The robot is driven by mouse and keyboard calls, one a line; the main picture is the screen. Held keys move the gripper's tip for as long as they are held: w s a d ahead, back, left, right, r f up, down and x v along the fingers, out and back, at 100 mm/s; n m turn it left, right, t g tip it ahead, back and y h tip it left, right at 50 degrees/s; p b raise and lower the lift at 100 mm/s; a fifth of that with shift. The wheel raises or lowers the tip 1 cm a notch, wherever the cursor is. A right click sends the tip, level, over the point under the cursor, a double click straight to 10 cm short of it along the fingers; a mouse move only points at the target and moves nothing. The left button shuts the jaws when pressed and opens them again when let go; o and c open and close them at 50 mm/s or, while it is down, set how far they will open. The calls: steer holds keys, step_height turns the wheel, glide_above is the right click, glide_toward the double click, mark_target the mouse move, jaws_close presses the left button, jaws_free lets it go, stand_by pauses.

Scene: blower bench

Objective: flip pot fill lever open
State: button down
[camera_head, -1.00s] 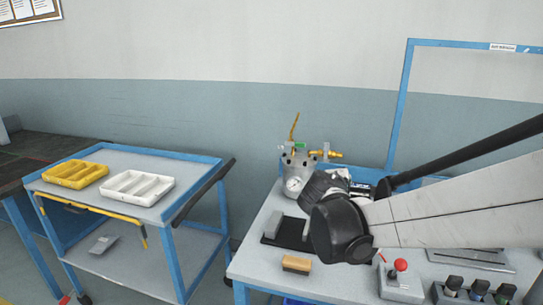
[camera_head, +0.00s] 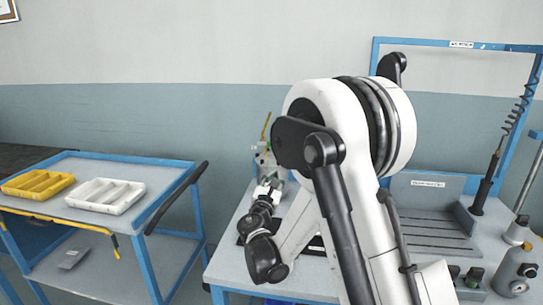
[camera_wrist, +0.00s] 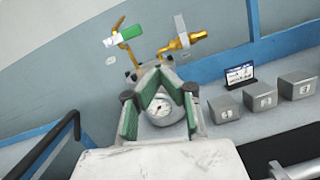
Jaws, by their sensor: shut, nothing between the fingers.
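The pot (camera_wrist: 163,115) is grey metal with a round white gauge on its front. In the wrist view it sits behind and between my fingers, partly hidden. On its top left is a brass valve with a brass lever (camera_wrist: 119,25) and a green-and-white piece (camera_wrist: 123,36) beside it. In the head view the brass lever (camera_head: 266,126) stands nearly upright, leaning slightly right. A second brass fitting (camera_wrist: 183,42) with a grey tab is at the pot's top right. My gripper (camera_wrist: 158,70) is shut and empty, its green-padded fingers meeting before the pot, apart from the lever in the picture.
Three grey blocks (camera_wrist: 262,97) and a small dark screen (camera_wrist: 240,76) stand right of the pot. A blue frame rail (camera_wrist: 230,57) runs behind. My arm hides much of the bench in the head view. A cart with a yellow tray (camera_head: 38,184) and white tray (camera_head: 105,196) stands left.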

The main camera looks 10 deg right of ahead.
mark_target(272, 144)
steer(key=shift+w+a+f+n+t+y, duration=0.15)
steer(key=shift+w+a+f+n+t, duration=0.2)
steer(key=shift+a+f+n, duration=0.4)
steer(key=shift+w+a+f+n+t+y, duration=0.15)
steer(key=shift+w+a+f+n+t, duration=0.15)
steer(key=shift+a+f+n, duration=0.4)
steer(key=shift+d+r, duration=0.15)
steer(key=shift+d, duration=0.05)
steer(key=x, duration=1)
step_height(272, 144, up, 4)
steer(key=shift+f, duration=0.1)
steer(key=shift+a+n, duration=0.2)
steer(key=shift+n, duration=0.05)
